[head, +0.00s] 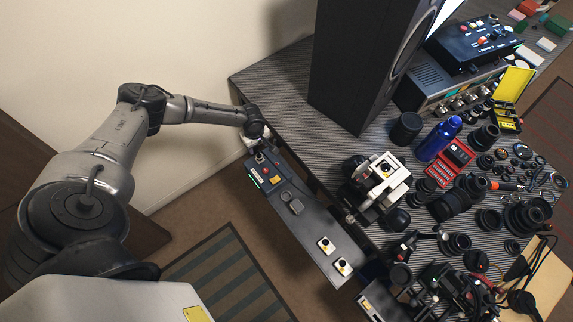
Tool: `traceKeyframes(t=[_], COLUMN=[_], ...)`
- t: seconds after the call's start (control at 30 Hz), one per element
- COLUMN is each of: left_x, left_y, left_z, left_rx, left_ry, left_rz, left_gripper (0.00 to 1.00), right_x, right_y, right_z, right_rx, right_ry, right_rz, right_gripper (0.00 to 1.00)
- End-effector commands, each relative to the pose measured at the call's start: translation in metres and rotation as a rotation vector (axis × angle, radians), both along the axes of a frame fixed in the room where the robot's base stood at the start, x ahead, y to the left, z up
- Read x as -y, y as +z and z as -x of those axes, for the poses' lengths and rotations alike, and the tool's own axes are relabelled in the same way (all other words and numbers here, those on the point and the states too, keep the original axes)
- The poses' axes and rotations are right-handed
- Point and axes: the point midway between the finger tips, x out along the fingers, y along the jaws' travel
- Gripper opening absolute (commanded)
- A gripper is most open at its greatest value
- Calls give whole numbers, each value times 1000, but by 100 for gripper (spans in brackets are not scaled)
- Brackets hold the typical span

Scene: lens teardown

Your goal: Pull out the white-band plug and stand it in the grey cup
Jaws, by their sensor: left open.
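My left gripper (260,147) is at the far upper end of a narrow grey console (308,220) that runs along the table's left edge. It points down at that end, open, with its fingertips small and partly hidden by the wrist. I cannot make out a plug with a white band at this size. A dark grey, cup-like cylinder (405,129) stands on the table right of the black speaker; I cannot tell whether it is the grey cup. My right gripper does not show.
The table is crowded with lenses and rings (455,203), a blue bottle (437,140), a red case (457,153) and a white-and-black device (382,178). A tall black speaker (350,75) stands at the back. The tabletop left of the speaker (275,85) is bare.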

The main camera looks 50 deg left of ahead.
Motion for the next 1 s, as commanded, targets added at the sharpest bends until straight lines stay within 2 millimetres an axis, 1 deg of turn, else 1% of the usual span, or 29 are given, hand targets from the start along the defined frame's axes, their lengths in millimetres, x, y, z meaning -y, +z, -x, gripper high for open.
traceKeyframes(t=[0.2,0.67,0.87,1.0], left_x=[0,0,0,0], left_y=[0,-3,-13,-25], left_z=[0,0,0,0], left_rx=[-1,-1,-1,-1], left_ry=[50,49,48,48], left_rz=[0,-1,-1,-2], left_gripper=[54,54,54,54], right_x=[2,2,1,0], right_y=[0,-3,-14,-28], right_z=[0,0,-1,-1], right_rx=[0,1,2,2], right_ry=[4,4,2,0], right_rz=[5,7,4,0], right_gripper=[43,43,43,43])
